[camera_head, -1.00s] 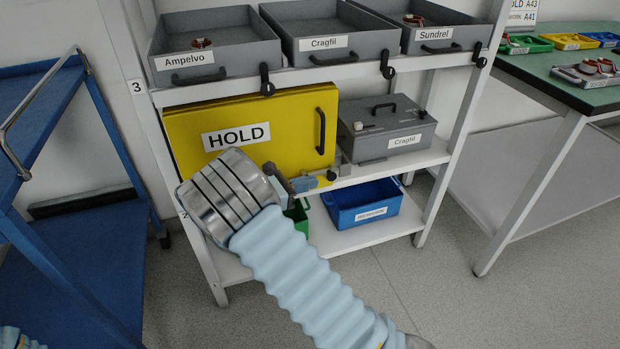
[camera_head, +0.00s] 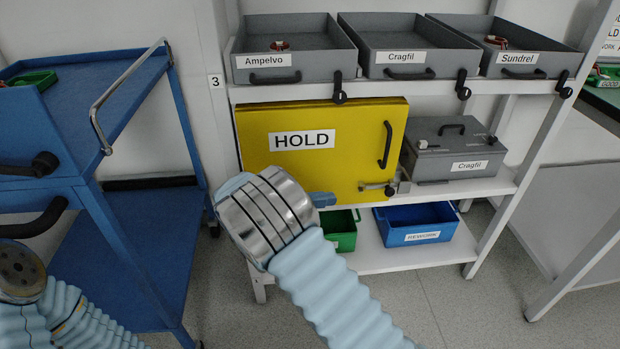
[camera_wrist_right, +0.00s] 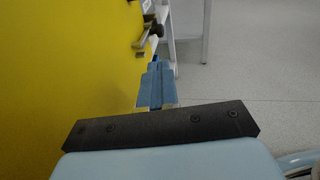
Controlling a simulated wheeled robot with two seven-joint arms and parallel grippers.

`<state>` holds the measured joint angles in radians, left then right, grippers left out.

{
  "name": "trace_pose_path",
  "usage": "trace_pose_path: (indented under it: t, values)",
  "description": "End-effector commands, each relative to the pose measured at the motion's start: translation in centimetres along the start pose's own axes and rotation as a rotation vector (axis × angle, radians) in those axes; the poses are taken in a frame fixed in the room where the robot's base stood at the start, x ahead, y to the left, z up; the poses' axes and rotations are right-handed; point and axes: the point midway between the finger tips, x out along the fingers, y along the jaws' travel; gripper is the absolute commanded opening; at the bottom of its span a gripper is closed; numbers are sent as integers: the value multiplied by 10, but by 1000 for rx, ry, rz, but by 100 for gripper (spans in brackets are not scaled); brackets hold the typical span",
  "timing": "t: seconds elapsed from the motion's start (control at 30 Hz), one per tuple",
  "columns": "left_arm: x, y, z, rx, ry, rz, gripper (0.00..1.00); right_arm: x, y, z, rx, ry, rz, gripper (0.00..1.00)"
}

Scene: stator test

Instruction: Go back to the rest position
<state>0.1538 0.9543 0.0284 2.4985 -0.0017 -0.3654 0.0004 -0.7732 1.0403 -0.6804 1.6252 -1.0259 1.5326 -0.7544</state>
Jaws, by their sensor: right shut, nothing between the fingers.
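My right gripper (camera_head: 324,199) is in front of the yellow HOLD door (camera_head: 270,118), left of the door's latch (camera_head: 378,187) and apart from it. Its blue fingers are mostly hidden behind my right wrist in the head view. In the right wrist view the fingers (camera_wrist_right: 156,86) are closed together and empty, with the yellow door (camera_wrist_right: 60,70) along the left and the latch (camera_wrist_right: 150,32) beyond the tips. My left arm shows only in part at the lower left of the head view; its gripper is out of view.
Grey trays labelled Ampelvo (camera_head: 268,76), Cragfil (camera_head: 405,72) and Sundrel (camera_head: 519,72) stand on the top shelf. A grey Cragfil box (camera_head: 440,168) sits right of the door. Green (camera_head: 343,236) and blue REWORK (camera_head: 432,236) bins are below. A blue trolley (camera_head: 130,107) stands left.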

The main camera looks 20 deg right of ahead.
Motion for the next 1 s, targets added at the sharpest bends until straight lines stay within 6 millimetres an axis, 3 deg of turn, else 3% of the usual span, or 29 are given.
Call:
trace_pose_path:
  t: [0.17, 0.27, 0.37, 0.5, 0.57, 0.6, 0.7, 0.83, 1.0]
  values:
    - [0, 0, 0, 0, 0, 0, 38, 3, -1, -6, -4, 16, -4, 0]
    - [0, 0, 0, 0, 0, 0, 38, 17, -9, -36, -21, 101, -21, 0]
    - [0, 0, 0, 0, 0, 0, 38, 37, -29, -95, -33, 278, -69, 0]
    - [0, 0, 0, 0, 0, 0, 38, 47, -89, -201, 22, 637, -234, 0]
    - [0, 0, 0, 0, 0, 0, 38, 38, -121, -243, 86, 801, -347, 0]
    - [0, 0, 0, 0, 0, 0, 38, 28, -144, -268, 146, 912, -440, 0]
    - [0, 0, 0, 0, 0, 0, 38, -13, -194, -314, 376, 1165, -731, 0]
    - [0, 0, 0, 0, 0, 0, 38, -57, -223, -331, 731, 1327, -1088, 0]
    - [0, 0, 0, 0, 0, 0, 38, -73, -228, -326, 1080, 1352, -1360, 0]
